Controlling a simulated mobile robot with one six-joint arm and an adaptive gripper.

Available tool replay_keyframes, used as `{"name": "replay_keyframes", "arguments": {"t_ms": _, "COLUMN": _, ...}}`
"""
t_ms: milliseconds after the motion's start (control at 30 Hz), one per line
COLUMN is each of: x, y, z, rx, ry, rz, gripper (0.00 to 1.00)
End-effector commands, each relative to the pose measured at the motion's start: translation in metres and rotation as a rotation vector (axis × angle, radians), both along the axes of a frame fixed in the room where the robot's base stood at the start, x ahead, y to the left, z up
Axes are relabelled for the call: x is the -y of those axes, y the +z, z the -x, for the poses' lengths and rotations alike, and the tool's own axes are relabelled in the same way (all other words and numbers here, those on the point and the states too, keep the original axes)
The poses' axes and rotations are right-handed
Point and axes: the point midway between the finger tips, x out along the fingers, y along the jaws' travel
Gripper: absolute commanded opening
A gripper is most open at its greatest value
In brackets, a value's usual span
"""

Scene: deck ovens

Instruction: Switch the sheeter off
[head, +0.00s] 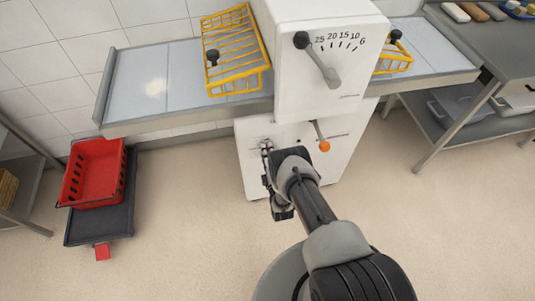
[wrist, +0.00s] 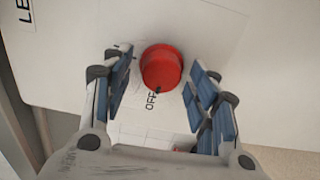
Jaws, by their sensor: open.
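The sheeter (head: 315,60) is a white machine with a thickness scale and lever on its upper body. It also shows in the wrist view as a white panel (wrist: 240,45). A red round knob or button (wrist: 161,68) sits on that panel, with the word OFF printed beside it. My open gripper (wrist: 160,92) faces the panel, its blue-padded fingers on either side of the red button. I cannot tell whether they touch it.
A lever with an orange ball (head: 324,146) sticks out of the sheeter just right of my wrist. Yellow wire guards (head: 236,50) stand over the belt table (head: 140,85). A red crate (head: 93,172) sits on a dark dolly at the left. The floor in front is clear.

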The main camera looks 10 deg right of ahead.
Motion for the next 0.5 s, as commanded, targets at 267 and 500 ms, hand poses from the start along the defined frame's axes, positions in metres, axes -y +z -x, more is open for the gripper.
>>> {"name": "replay_keyframes", "arguments": {"t_ms": 267, "x": 0.0, "y": -0.002, "z": 0.013, "rx": -0.004, "ry": 0.0, "rz": 0.0, "gripper": 0.54}}
{"name": "replay_keyframes", "arguments": {"t_ms": 500, "x": 0.0, "y": -0.002, "z": 0.061, "rx": -0.007, "ry": 0.0, "rz": 0.0, "gripper": 0.54}}
